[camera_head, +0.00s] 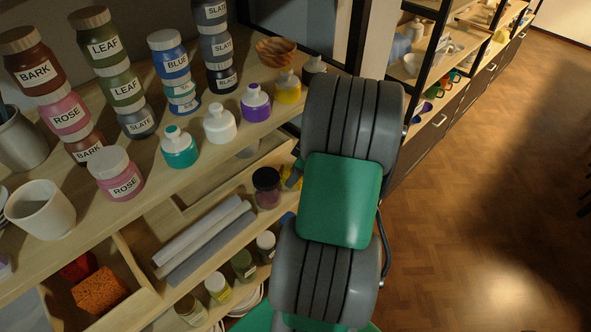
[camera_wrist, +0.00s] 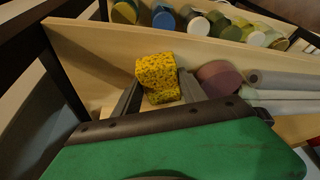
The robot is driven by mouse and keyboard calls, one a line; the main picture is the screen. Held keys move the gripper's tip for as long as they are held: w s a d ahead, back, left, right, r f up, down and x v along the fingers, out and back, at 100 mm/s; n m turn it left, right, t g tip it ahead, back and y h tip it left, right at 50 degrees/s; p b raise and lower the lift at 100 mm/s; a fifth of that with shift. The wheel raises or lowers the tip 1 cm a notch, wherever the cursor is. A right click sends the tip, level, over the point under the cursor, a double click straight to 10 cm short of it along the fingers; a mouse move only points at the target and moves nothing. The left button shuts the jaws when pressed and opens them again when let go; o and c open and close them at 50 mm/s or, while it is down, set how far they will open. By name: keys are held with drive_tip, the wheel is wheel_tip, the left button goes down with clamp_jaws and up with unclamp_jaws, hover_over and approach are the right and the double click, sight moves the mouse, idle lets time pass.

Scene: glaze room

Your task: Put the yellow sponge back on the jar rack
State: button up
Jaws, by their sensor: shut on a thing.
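The yellow sponge (camera_wrist: 157,72), dark-speckled and block-shaped, is between the two fingers of my gripper (camera_wrist: 160,86) in the wrist view. My gripper is shut on it. In the head view my arm hides most of my gripper (camera_head: 293,180), and only a scrap of the yellow sponge (camera_head: 285,181) shows. The wooden rack (camera_head: 178,197) has several labelled jars on its top and more jars lower down. In the wrist view a wooden board of it (camera_wrist: 105,45) runs behind the sponge. I cannot tell whether the sponge touches the wood.
A dark-lidded jar (camera_head: 267,187) stands just left of my gripper, beside grey rolls (camera_head: 207,240). An orange sponge-like block (camera_head: 100,291) lies in a compartment at lower left. A white cup (camera_head: 41,209) stands at the left. Open wooden floor (camera_head: 480,210) lies to the right.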

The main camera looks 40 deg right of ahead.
drive_tip(key=shift+d+f, duration=0.1)
drive_tip(key=o, duration=1.3)
drive_tip(key=b+v, duration=0.2)
drive_tip(key=v, duration=1)
drive_tip(key=shift+s, duration=0.1)
